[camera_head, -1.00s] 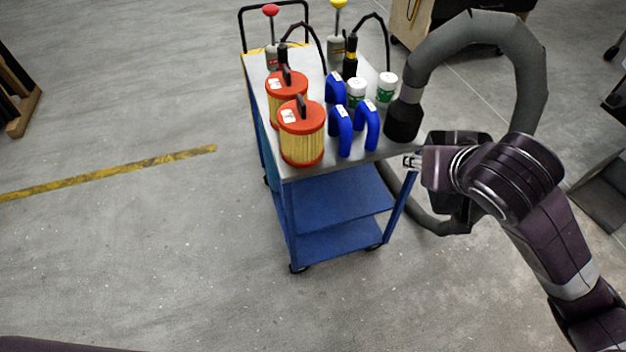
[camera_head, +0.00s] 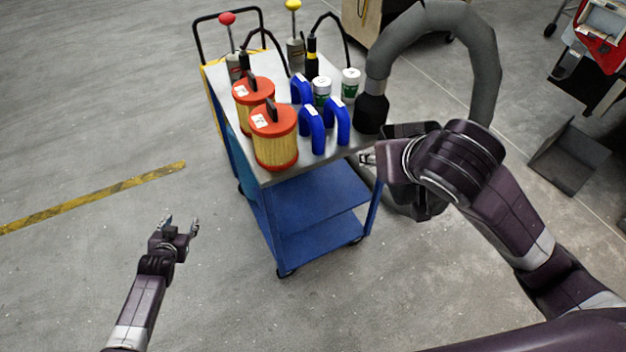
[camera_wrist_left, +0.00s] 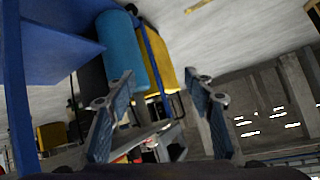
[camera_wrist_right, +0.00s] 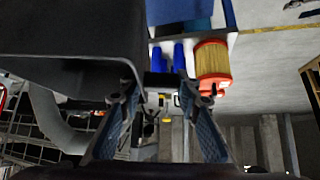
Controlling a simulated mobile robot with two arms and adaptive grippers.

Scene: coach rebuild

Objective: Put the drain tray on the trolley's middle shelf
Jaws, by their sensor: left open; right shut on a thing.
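A dark grey, box-like piece, which I take for the drain tray (camera_wrist_right: 65,35), fills the upper left of the right wrist view. Its edge lies between the fingers of my right gripper (camera_wrist_right: 155,90), which is shut on it. In the head view my right gripper (camera_head: 368,157) is beside the trolley's near right corner and hides most of the tray. The blue trolley (camera_head: 270,230) has a grey top, a middle shelf (camera_head: 312,195) that looks empty, and a lower shelf. My left gripper (camera_head: 181,224) is open and empty, left of the trolley.
A dark grey box (camera_head: 568,160) stands on the floor at right. Floor left of the trolley is clear.

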